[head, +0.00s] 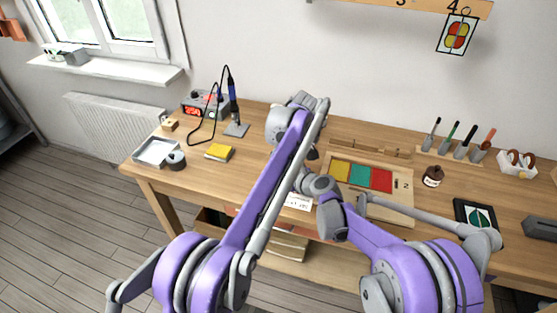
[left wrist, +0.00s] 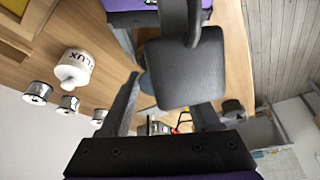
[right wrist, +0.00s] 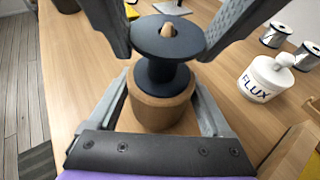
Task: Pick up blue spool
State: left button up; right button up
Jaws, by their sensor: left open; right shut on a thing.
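The blue spool (right wrist: 163,70), very dark navy with a wide round flange, sits on the peg of a round wooden holder (right wrist: 160,112) in the right wrist view. The peg's tip shows through the flange. My right gripper (right wrist: 158,88) has its fingers along both sides of the holder, below the spool, and is shut on it. My left gripper (left wrist: 165,90) is open. Its fingers reach in from the top of the right wrist view, one on each side of the spool's flange. In the head view my arms hide most of the spool and holder.
A white flux jar (right wrist: 265,78) and metal reels (right wrist: 277,35) stand nearby on the workbench (head: 255,140). A yellow sponge (head: 219,152), a soldering station (head: 205,104) and a metal tray (head: 155,151) are at the left. A coloured panel (head: 360,176) lies at the right.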

pick_arm(q)
jog(key=shift+x, duration=0.9)
jog(key=shift+c, duration=0.2)
jog(key=c, duration=0.9)
jog(key=shift+r, duration=5.05)
pick_arm(e)
jog(key=o, duration=1.4)
jog(key=shift+c, duration=0.2)
